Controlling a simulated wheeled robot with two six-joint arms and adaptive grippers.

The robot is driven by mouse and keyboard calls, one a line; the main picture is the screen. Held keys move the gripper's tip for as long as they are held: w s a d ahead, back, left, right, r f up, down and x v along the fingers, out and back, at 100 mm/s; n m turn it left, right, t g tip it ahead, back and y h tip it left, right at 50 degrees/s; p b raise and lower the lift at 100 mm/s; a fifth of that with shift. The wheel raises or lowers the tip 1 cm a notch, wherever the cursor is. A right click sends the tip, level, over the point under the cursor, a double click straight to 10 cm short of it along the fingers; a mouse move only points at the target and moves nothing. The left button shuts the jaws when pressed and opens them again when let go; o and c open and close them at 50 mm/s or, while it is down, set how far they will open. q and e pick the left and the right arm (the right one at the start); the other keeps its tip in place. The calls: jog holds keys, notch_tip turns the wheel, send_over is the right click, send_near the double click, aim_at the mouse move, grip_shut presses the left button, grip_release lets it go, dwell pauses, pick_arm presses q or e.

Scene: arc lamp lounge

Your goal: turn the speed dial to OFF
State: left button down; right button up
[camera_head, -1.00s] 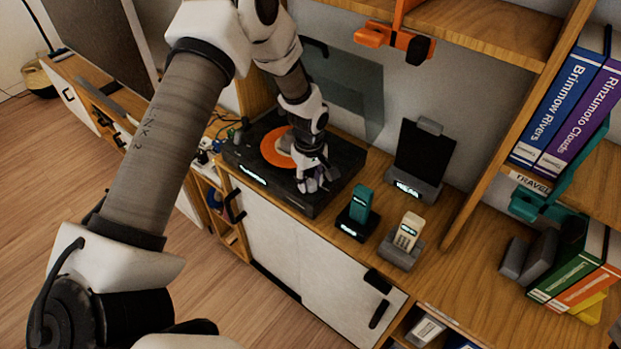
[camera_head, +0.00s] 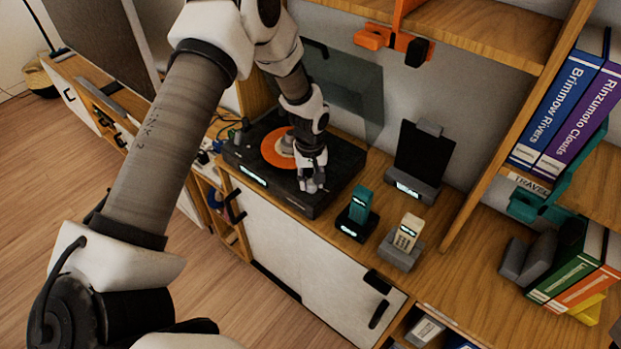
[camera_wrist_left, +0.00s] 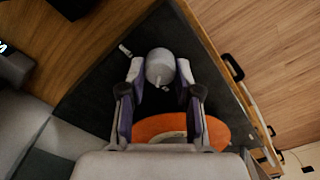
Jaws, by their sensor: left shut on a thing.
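The speed dial (camera_wrist_left: 160,67) is a round grey knob on the black turntable (camera_head: 240,160). In the left wrist view it sits between the fingertips, with a small pale pointer mark on its near side and pale labels beside it. My left gripper (camera_wrist_left: 159,80) is shut on the dial, one finger on each side. The dial's label text is too small to read. My right gripper is not in view.
A raised clear lid (camera_head: 345,90) stands behind the turntable. Shelves with books (camera_head: 565,95) are at right.

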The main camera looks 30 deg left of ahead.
pick_arm(q)
jog(key=m, duration=0.3)
jog(key=shift+s+d+f+m, duration=0.1)
jog(key=shift+s+f+m, duration=0.05)
jog(key=shift+m, duration=2.05)
jog(key=c, duration=0.8)
grip_release()
jog(key=shift+s, duration=0.1)
jog(key=shift+r, duration=0.25)
